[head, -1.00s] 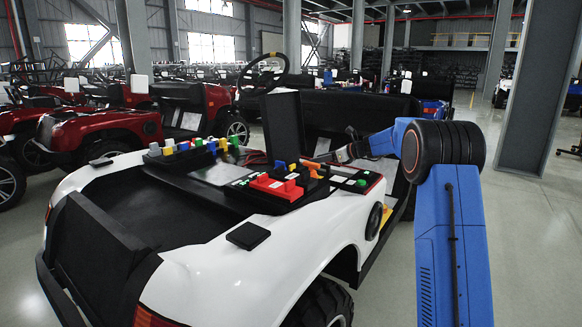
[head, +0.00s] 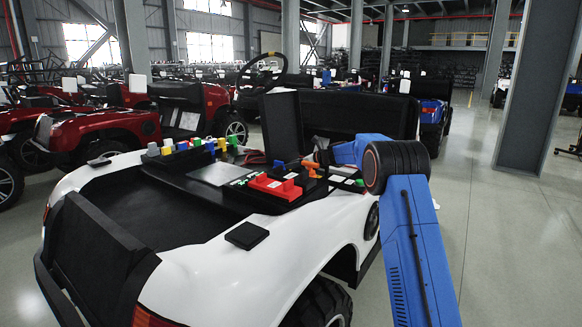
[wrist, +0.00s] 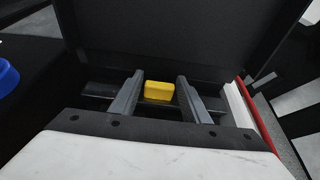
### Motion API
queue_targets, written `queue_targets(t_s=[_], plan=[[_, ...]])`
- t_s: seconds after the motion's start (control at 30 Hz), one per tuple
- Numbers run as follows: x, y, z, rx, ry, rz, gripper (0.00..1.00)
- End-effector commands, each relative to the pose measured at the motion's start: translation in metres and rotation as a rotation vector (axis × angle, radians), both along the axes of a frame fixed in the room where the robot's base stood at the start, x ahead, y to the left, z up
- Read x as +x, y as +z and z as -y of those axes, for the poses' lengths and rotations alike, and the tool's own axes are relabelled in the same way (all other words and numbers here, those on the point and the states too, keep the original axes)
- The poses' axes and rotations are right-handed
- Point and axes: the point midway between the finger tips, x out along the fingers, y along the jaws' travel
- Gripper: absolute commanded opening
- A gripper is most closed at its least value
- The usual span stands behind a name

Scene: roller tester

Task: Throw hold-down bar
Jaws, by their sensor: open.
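My gripper (wrist: 160,78) is open, with two grey fingers spread apart in the wrist view. A yellow block (wrist: 159,91) lies between and just beyond the fingers, with a gap on both sides. It sits on a dark bar-like ledge in front of a black panel. I cannot tell for sure whether this block is part of the hold-down bar. In the head view my blue arm reaches over the right side of the white vehicle (head: 230,270).
A red block (head: 275,187) and several small coloured blocks sit on the vehicle's black deck. A black upright panel (head: 283,128) stands behind them. A blue round thing (wrist: 8,76) shows at the wrist view's left edge. The floor to the right is clear up to a grey pillar (head: 550,90).

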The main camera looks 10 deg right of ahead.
Motion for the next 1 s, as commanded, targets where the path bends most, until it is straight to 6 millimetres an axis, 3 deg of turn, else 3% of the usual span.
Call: queue_targets(t_s=[0.33,0.5,0.53,1.0], plan=[[0.002,-0.002,-0.002,0.000,0.000,0.000,0.42],[0.002,-0.002,-0.002,0.001,0.000,-0.001,0.02],[0.002,-0.002,-0.002,0.001,0.000,-0.001,0.00],[-0.019,-0.002,0.020,0.000,0.000,-0.001,0.00]])
